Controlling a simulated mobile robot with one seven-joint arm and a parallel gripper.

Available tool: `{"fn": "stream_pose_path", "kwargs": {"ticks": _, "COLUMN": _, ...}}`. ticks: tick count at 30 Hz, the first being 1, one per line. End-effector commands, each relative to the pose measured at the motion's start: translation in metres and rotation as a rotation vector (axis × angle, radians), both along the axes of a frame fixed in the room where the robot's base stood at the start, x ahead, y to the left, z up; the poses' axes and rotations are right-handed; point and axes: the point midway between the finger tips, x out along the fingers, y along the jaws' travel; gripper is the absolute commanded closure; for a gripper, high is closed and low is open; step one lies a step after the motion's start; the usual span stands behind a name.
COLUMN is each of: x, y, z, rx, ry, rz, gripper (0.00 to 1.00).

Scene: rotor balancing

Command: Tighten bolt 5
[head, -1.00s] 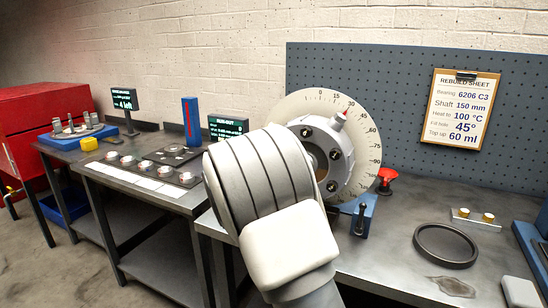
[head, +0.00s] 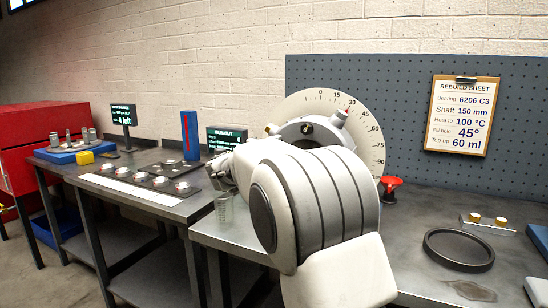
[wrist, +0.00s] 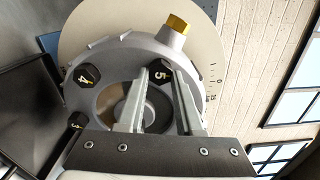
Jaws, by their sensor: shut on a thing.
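The round grey housing (wrist: 118,55) stands in front of a pale dial disc (wrist: 215,50). Bolt 5 (wrist: 161,73), a dark head with a "5" on it, sits at the housing's upper right in the wrist view. My gripper (wrist: 162,80) has its two fingers on either side of this head and is shut on it. Bolt 4 (wrist: 88,76) is to the left and bolt 3 (wrist: 76,121) lower left, both clear of the fingers.
A brass hex plug (wrist: 178,25) sticks out of the housing near bolt 5. A red funnel-like piece (head: 390,185) stands right of the dial. A dark ring (head: 459,249) lies on the bench. A side table with round parts (head: 160,181) is at left.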

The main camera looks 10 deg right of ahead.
Motion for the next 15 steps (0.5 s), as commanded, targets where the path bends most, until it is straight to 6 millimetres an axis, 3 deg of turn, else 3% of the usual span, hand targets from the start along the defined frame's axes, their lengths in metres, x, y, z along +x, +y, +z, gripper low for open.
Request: {"fn": "stream_pose_path", "kwargs": {"ticks": 15, "x": 0.0001, "y": 0.0004, "z": -0.0026, "rx": 0.273, "ry": -0.198, "rz": 0.0, "gripper": 1.0}}
